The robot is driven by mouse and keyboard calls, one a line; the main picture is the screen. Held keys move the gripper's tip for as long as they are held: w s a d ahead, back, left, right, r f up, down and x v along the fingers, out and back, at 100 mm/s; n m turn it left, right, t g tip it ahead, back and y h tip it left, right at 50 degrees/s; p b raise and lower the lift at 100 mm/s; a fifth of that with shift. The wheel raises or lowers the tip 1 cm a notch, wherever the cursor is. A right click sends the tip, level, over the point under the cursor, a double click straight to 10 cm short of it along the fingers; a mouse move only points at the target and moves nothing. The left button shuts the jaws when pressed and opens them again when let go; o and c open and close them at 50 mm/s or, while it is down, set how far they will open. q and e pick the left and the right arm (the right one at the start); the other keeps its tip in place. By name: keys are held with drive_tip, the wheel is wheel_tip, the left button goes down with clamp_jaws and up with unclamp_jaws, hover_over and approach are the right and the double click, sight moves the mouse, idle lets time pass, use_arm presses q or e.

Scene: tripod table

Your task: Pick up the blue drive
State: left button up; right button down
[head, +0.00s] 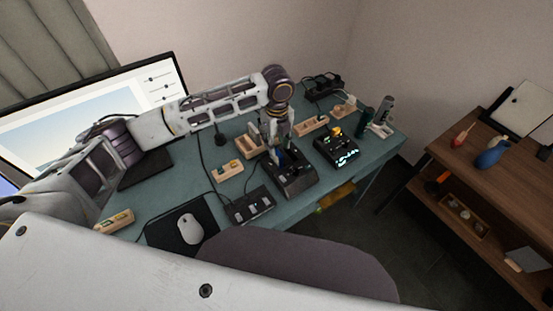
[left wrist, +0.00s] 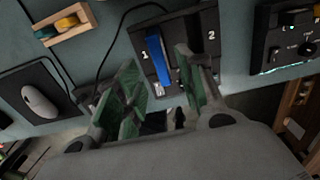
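The blue drive (left wrist: 158,58) stands in the slot marked 1 of a black two-slot dock (left wrist: 207,45). Slot 2, to its right, looks empty. In the left wrist view my left gripper (left wrist: 157,72) is open, its green-padded fingers apart, one on each side of the drive's lower part; I see a gap on both sides. In the head view the left gripper (head: 281,142) points down over the dock (head: 294,180), and only a bit of the blue drive (head: 276,158) shows beside the fingers. My right gripper is not in view.
A black box with lit controls (head: 337,150) stands right of the dock. A switch box (head: 250,205), a mouse (head: 190,228) and wooden holders (head: 228,170) lie to the left. A chair back (head: 290,262) is in front. A wooden shelf (head: 500,180) stands at the right.

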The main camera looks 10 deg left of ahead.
sight(276, 159)
use_arm(q)
drive_tip(key=shift+f, duration=0.9)
drive_tip(key=f, duration=0.3)
drive_tip(key=shift+w+a+f, duration=0.15)
drive_tip(key=shift+w+f, duration=0.05)
drive_tip(key=shift+f, duration=0.5)
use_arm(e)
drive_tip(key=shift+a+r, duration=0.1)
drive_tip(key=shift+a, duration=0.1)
